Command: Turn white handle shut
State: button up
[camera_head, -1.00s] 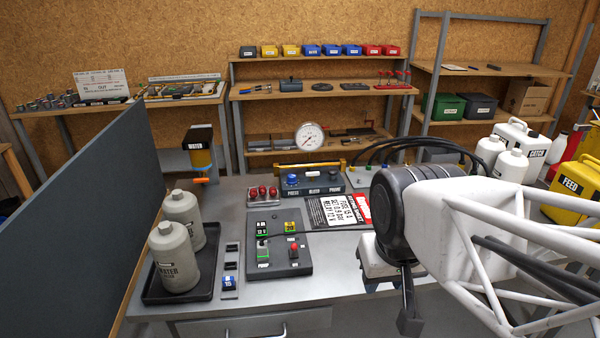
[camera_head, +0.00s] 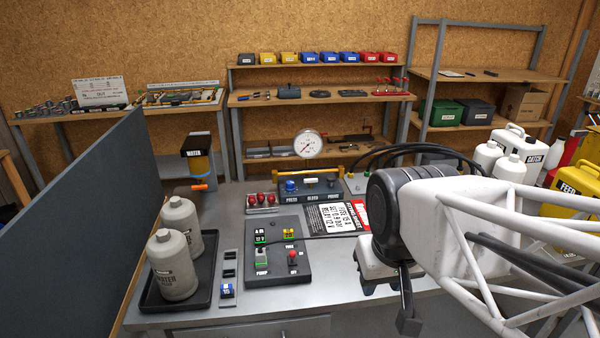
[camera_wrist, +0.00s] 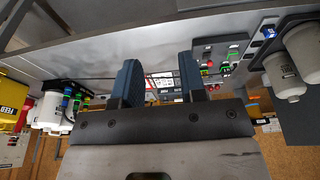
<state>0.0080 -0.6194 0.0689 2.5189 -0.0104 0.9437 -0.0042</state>
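A dark control block (camera_head: 325,190) labelled PRESS, BLEED and PRIME stands at the back of the grey bench. It has a blue knob (camera_head: 291,186) at its left. A small pale piece (camera_head: 312,181) at its middle may be the white handle, but it is too small to tell its position. My gripper (camera_wrist: 160,82) is open and empty in the wrist view, its two blue fingers apart over the bench. In the head view my arm is at the right, over the front right of the bench, apart from the block. The fingertips are not clear there.
A round gauge (camera_head: 308,144) stands behind the block, with black hoses to its right. A grey partition (camera_head: 75,235) borders the left. Jugs stand at the right.

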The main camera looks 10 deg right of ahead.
jog(key=w+r+n, duration=0.2)
jog(key=w, duration=0.6)
jog(key=w+r+n, duration=0.3)
jog(key=w, duration=0.4)
jog(key=n+g, duration=0.3)
jog(key=n, duration=1)
send_over(311, 179)
notch_tip(311, 179, down, 14)
jog(key=shift+w+r, duration=0.15)
jog(key=shift+r, duration=0.1)
jog(key=shift+f, duration=3.9)
